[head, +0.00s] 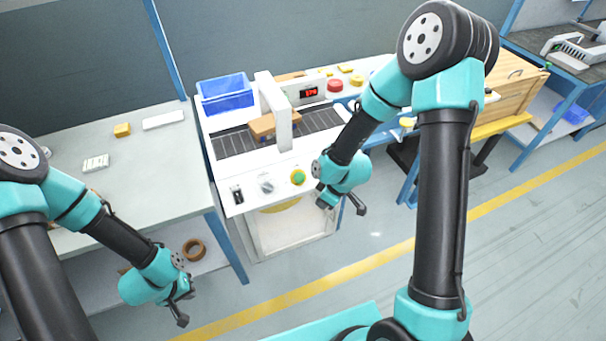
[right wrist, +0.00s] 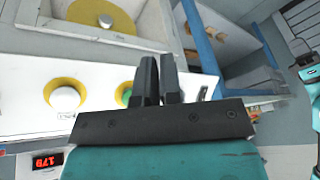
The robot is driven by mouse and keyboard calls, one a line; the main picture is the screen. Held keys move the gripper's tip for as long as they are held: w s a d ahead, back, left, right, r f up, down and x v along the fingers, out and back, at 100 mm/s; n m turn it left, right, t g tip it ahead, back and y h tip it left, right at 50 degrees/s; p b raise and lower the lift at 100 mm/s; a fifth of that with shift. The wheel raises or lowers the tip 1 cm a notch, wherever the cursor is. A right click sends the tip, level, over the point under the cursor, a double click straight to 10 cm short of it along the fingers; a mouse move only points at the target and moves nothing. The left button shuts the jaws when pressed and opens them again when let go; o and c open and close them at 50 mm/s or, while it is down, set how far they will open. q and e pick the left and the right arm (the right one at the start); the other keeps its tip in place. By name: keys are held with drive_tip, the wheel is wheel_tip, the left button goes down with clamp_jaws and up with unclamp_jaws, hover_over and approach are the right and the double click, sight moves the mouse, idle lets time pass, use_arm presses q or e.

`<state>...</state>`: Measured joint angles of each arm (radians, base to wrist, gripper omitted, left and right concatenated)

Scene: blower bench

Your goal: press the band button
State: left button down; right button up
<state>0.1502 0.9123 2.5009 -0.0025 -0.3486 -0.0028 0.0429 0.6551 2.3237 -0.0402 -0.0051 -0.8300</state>
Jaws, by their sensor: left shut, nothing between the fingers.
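The white machine's front panel (head: 240,199) carries a green button with a yellow ring (head: 298,177), a grey knob (head: 265,184) and a dark switch (head: 238,194). No label tells me which is the band button. My left gripper (head: 182,308) is shut and empty, low at left.
On the machine are a blue bin (head: 225,95), a white arch (head: 278,112) over a dark band (head: 232,146), a brown box (head: 262,127), a red display (head: 309,92) and a red button (head: 335,85). A pale table (head: 130,185) stands at left.

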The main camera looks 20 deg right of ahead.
drive_tip(key=w+r+n, duration=0.2)
drive_tip(key=r+n, duration=0.1)
drive_tip(key=r, duration=0.1)
drive_tip(key=w+r+n, duration=0.2)
drive_tip(key=r+n, duration=0.1)
drive_tip(key=r, duration=0.1)
drive_tip(key=w+r+n, duration=0.2)
drive_tip(key=r+n, duration=0.1)
drive_tip(key=r, duration=0.2)
drive_tip(key=shift+d+r+t, duration=0.1)
drive_tip(key=shift+d+t, duration=0.15)
drive_tip(key=shift+t, duration=0.15)
clamp_jaws()
drive_tip(key=shift+w, duration=0.1)
approach(299, 179)
wheel_tip(299, 179, down, 5)
drive_tip(key=a, duration=0.2)
drive_tip(key=shift+w+a+f, duration=0.1)
drive_tip(key=shift+w+f, duration=0.35)
drive_tip(key=shift+w, duration=0.35)
